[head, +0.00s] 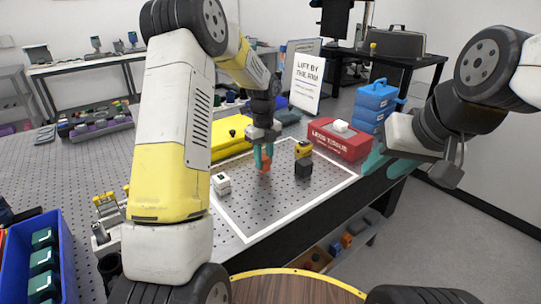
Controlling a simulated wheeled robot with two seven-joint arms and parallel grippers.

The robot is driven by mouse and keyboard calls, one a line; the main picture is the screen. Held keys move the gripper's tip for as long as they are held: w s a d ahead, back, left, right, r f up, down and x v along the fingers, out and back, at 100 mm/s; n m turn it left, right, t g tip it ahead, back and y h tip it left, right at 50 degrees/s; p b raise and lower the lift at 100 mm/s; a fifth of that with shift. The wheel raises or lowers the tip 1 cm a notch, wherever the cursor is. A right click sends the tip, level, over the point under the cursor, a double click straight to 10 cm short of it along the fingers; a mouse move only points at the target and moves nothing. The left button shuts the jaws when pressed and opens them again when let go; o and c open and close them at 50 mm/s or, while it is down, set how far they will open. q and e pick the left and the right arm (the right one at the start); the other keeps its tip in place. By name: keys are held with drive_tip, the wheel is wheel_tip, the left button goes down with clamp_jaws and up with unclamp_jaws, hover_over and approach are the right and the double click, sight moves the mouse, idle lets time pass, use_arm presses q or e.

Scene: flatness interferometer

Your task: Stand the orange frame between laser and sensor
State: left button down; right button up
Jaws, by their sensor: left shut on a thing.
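My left gripper (263,156), with teal fingers, points down over the perforated table and is shut on the small orange frame (265,167). The fingers hide part of the frame, and I cannot tell whether its foot touches the table. A white block with dark markings (221,184) stands to the left, and a black and yellow device (303,168) stands to the right. I cannot tell for sure which is the laser and which the sensor. My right gripper (374,164), also teal, is beside the red box at the table's right edge; its opening is unclear.
A white outline (300,215) marks the work area, whose front part is clear. A red box (340,140), blue cases (374,103), a yellow case (231,136) and a sign (307,80) stand behind. A blue bin (68,253) is at the left.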

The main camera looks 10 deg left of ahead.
use_arm(q)
drive_tip(key=shift+f, duration=0.6)
drive_tip(key=c, duration=1.1)
unclamp_jaws()
drive_tip(key=shift+f, duration=0.1)
